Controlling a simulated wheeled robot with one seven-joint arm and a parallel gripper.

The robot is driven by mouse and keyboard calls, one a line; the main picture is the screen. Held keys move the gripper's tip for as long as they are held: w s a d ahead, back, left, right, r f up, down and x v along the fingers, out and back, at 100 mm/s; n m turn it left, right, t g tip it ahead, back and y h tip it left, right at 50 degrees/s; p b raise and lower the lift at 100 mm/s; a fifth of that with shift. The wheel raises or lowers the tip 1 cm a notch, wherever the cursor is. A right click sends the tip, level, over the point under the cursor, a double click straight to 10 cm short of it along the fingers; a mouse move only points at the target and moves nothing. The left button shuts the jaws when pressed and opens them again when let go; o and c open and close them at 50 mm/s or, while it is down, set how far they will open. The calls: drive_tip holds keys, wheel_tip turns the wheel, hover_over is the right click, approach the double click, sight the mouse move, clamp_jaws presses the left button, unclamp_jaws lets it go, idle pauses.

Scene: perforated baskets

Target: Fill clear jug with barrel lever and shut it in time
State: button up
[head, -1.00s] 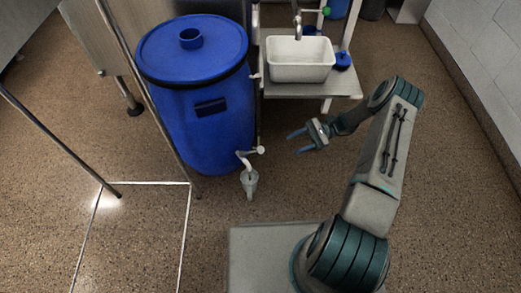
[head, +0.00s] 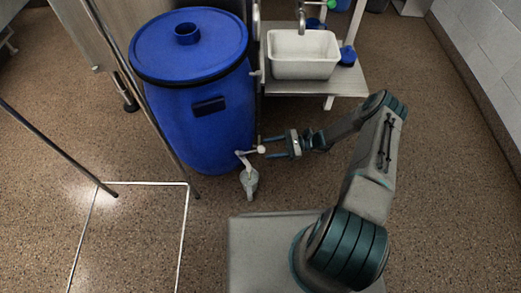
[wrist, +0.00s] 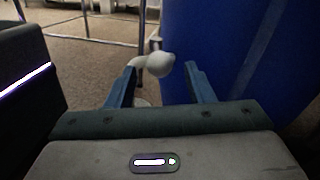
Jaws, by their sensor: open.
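The blue barrel (head: 195,125) stands left of centre in the head view; its blue side also fills the right of the wrist view (wrist: 225,60). Its tap with a pale lever (head: 251,152) sticks out low on the front right. In the wrist view the round white lever end (wrist: 160,64) shows between and just beyond the fingertips of my gripper (wrist: 160,78).
A low table (head: 335,80) with a white basin (head: 303,55) and a small blue-lidded item (head: 347,56) stands behind my gripper. A metal pole (head: 130,85) rises at the barrel's left. The floor at right is clear.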

sight(261, 149)
drive_tip(key=shift+s+a, duration=0.15)
drive_tip(key=shift+a, duration=0.85)
drive_tip(key=shift+s+a, duration=0.1)
drive_tip(key=shift+a, duration=0.9)
